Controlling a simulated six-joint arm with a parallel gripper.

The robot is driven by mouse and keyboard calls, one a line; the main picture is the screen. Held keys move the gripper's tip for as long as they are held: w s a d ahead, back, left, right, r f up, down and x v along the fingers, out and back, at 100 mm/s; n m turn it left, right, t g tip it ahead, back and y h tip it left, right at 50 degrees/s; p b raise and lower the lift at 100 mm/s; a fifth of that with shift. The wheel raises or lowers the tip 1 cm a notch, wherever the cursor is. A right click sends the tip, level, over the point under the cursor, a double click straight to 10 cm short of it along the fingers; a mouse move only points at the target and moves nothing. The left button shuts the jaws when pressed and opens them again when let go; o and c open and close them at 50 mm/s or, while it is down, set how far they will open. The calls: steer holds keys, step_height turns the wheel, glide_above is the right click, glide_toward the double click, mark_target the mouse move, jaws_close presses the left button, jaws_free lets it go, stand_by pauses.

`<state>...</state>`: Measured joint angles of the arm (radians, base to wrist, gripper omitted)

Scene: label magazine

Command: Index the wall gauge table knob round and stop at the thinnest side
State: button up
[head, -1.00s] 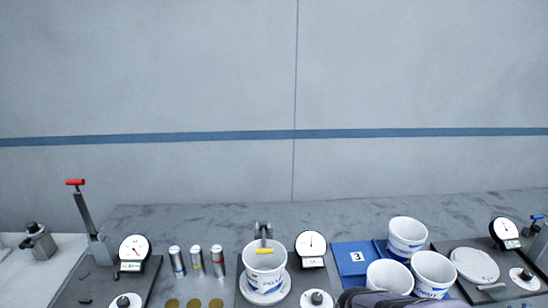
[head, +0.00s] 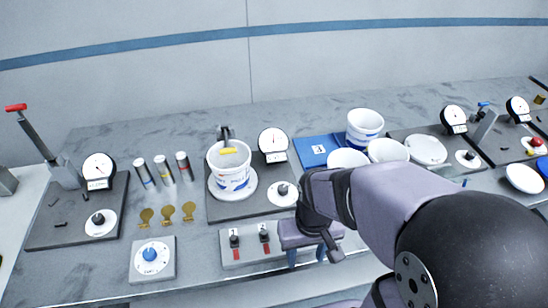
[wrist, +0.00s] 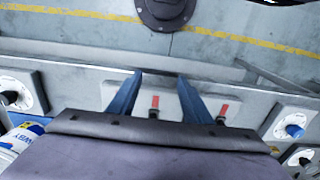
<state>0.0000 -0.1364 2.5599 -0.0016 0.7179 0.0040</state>
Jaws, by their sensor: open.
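The wall gauge station is a dark plate (head: 222,211) carrying a white tub (head: 231,178) on a round white table (head: 219,194), with a yellow-tipped arm (head: 228,151) at its rim. Its dial (head: 273,141) stands to the right of the tub; the needle is too small to read. The table knob (head: 283,189) is black on a white disc at the plate's right. My gripper (head: 306,259) is open and empty, nearer the front edge than the knob and apart from it. In the wrist view its blue fingers (wrist: 159,76) are spread above the switch panel.
The switch panel (head: 237,254) has red-marked levers. A blue knob block (head: 151,257) stands left of it. Tubs and a blue mat (head: 314,150) are at the right, partly behind my arm.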

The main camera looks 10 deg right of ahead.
steer(key=shift+w, duration=0.1)
step_height(320, 180, up, 4)
steer(key=n, duration=1.6)
glide_above(284, 188)
steer(key=shift+w+f+p, duration=0.1)
steer(key=shift+f+p, duration=0.1)
steer(key=shift+p, duration=0.15)
steer(key=shift+f+p, duration=1.25)
steer(key=shift+f, duration=2.4)
steer(key=c, duration=1.1)
